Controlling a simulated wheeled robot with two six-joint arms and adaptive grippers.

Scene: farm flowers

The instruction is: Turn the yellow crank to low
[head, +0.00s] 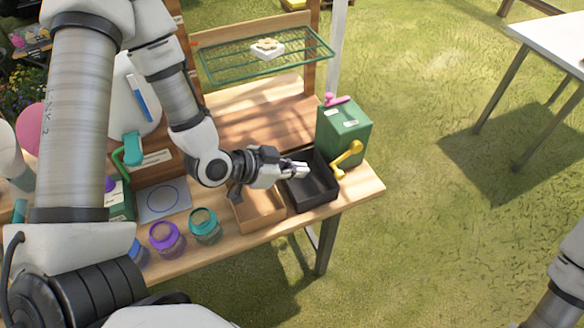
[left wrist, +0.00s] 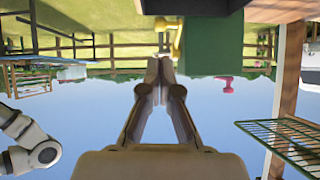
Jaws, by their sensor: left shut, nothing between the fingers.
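The yellow crank (head: 348,158) is on the side of a green box (head: 344,130) at the right end of the wooden table. My left gripper (head: 300,170) is shut and empty. It hovers above the black tray, left of the crank and apart from it. In the left wrist view, which is upside down, the closed fingertips (left wrist: 160,66) point toward the crank (left wrist: 177,42), which shows as a narrow yellow piece beside the green box (left wrist: 212,42). The labels on the box are too small to read. My right gripper is out of view.
A black tray (head: 318,200) and a tan tray (head: 254,218) lie under my left gripper. A green wire rack (head: 225,68) is above the table. Purple (head: 166,238) and teal (head: 205,226) jars stand at the front edge.

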